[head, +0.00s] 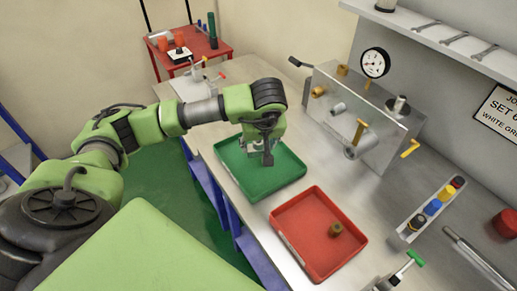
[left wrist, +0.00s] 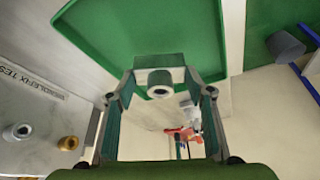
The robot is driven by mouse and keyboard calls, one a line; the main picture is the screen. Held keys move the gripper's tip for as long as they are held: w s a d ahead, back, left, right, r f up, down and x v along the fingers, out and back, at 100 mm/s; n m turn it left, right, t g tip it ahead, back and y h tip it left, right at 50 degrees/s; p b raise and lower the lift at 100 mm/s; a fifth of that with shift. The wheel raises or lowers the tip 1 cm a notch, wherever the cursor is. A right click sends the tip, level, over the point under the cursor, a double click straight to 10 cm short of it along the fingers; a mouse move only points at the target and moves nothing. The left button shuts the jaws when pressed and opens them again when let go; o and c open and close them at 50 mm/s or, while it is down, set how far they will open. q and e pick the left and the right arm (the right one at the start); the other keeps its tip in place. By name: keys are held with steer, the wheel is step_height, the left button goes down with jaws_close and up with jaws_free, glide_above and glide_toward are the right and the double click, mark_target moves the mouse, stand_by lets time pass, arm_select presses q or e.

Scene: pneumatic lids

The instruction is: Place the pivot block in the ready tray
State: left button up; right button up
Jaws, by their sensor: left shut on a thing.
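My left gripper (head: 264,153) is shut on a grey block with a round collar, which I take to be the pivot block; it shows between the fingers in the left wrist view (left wrist: 160,85). In the head view the gripper points down over the green tray (head: 285,177), and the fingers mostly hide the block. The green tray also shows in the left wrist view (left wrist: 140,25), beyond the block. I cannot tell whether the block touches the tray floor. No label shows which tray is the ready tray. My right gripper is not in view.
A red tray (head: 290,238) holding a brown bushing (head: 336,230) stands nearer. A metal fixture with a gauge (head: 375,63) stands behind on the bench. A rack of coloured cylinders (head: 433,207) and a green-handled clamp (head: 414,258) are at right. A red cart (head: 215,42) stands at the back.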

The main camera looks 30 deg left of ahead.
mark_target(259, 149)
arm_select(q)
steer(key=p+x, duration=0.2)
steer(key=x, duration=0.1)
steer(key=shift+s+d+f, duration=0.2)
steer(key=shift+f, duration=0.25)
steer(key=shift+f, duration=0.2)
steer(key=o, duration=1.2)
steer(key=shift+r, duration=0.1)
